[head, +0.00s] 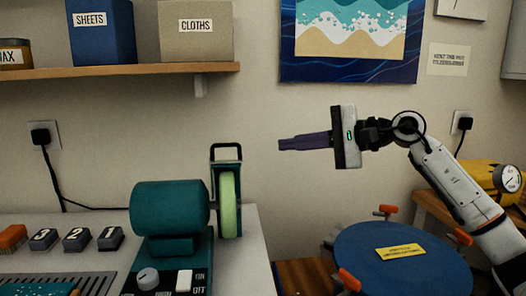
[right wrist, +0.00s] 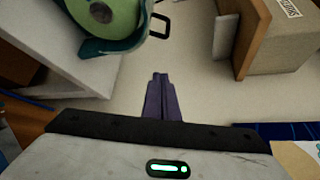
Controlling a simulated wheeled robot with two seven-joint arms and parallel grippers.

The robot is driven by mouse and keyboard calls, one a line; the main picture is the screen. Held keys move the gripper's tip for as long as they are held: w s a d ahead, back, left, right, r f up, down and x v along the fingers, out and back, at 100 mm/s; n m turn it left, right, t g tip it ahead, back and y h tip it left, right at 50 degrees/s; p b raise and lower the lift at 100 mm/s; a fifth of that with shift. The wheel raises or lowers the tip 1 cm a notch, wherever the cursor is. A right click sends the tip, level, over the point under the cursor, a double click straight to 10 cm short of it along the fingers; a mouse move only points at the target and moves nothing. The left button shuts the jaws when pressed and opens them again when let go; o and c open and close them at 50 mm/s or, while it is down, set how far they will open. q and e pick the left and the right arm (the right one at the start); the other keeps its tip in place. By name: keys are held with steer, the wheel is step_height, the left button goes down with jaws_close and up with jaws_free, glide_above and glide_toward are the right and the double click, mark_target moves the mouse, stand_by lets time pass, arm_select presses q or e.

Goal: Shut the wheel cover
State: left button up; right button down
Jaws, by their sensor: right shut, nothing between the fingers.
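The teal grinding machine (head: 172,208) stands on the bench, with a pale green wheel (head: 228,205) on its right side. The wheel cover is teal with a black loop handle (head: 226,152) standing up above the wheel; the wheel's front edge shows bare. In the right wrist view the green wheel (right wrist: 98,12), the teal cover (right wrist: 113,46) and the handle (right wrist: 160,25) show at the top. My right gripper (head: 281,144), with purple fingers, is shut and empty, right of the handle and apart from it; its fingertips (right wrist: 159,75) also show in the wrist view. My left gripper is out of view.
A wooden shelf (head: 120,74) with boxes hangs above the machine. Numbered blocks (head: 77,238) and an on/off switch (head: 184,281) are on the bench (head: 245,265). A blue round lid (head: 400,255) with orange clamps is below my right arm. The space between gripper and handle is clear.

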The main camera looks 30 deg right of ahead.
arm_select(q)
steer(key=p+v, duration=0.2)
steer(key=p, duration=0.1)
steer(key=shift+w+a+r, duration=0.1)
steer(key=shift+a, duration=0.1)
arm_select(e)
steer(key=w+a, duration=0.5)
steer(key=a, duration=0.2)
steer(key=shift+a+f, duration=0.25)
steer(key=shift+f, duration=0.05)
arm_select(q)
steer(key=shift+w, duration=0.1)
arm_select(e)
steer(key=shift+w+a, duration=0.1)
